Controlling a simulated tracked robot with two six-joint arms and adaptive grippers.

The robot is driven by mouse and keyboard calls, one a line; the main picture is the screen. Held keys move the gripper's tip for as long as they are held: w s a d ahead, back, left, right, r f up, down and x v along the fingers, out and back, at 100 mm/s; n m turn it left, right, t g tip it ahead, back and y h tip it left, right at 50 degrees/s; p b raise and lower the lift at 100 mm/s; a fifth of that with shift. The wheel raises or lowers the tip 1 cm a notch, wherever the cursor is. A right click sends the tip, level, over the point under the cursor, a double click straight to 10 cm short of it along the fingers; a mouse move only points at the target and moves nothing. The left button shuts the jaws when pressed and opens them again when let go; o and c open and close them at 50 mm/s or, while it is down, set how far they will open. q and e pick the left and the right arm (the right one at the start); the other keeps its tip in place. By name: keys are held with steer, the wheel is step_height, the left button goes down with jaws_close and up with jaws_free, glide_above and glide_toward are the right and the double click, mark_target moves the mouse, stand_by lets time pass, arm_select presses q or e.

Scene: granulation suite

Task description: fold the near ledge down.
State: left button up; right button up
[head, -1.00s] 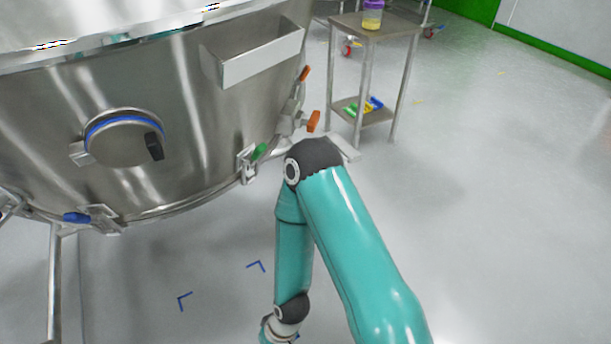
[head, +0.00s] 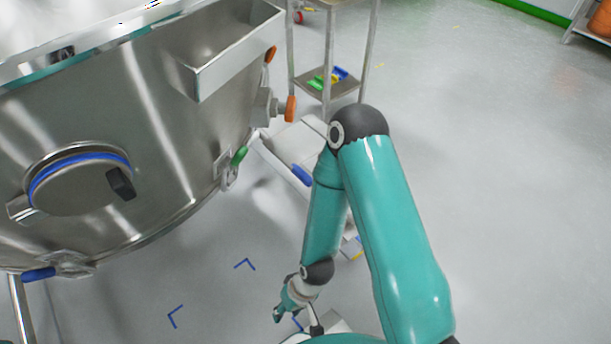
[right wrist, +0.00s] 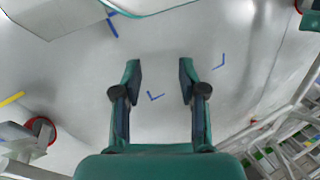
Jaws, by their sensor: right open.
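My right gripper (head: 297,319) hangs low over the floor at the bottom of the head view, below my bent teal arm. In the right wrist view its two fingers (right wrist: 160,75) stand apart with only floor between them. A pale, low unit (head: 284,148) with a blue handle (head: 301,175) stands behind the arm, and the arm hides much of it. I cannot tell which part is the near ledge or how it is folded. A pale surface also shows at the top left of the right wrist view (right wrist: 55,14). My left gripper is out of view.
A large steel vessel (head: 150,110) with a round port (head: 78,182) and coloured clamp handles fills the left. A steel stand (head: 331,84) holds small coloured items on its lower shelf. Blue corner marks (head: 245,264) lie on the floor.

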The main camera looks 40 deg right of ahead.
steer(key=shift+o, duration=0.5)
steer(key=shift+a, duration=0.1)
steer(key=shift+w, duration=0.1)
steer(key=n+t+h+p, duration=0.2)
steer(key=n+t+p, duration=0.1)
steer(key=t+p, duration=1.2)
glide_toward(304, 175)
steer(key=w+f+b, duration=0.1)
steer(key=w, duration=0.2)
steer(key=w+f+t+b, duration=0.1)
steer(key=w, duration=0.2)
steer(key=w+a+f+t+b, duration=0.1)
steer(key=w+b, duration=0.1)
steer(key=w, duration=0.1)
steer(key=shift+w, duration=0.35)
jaws_close()
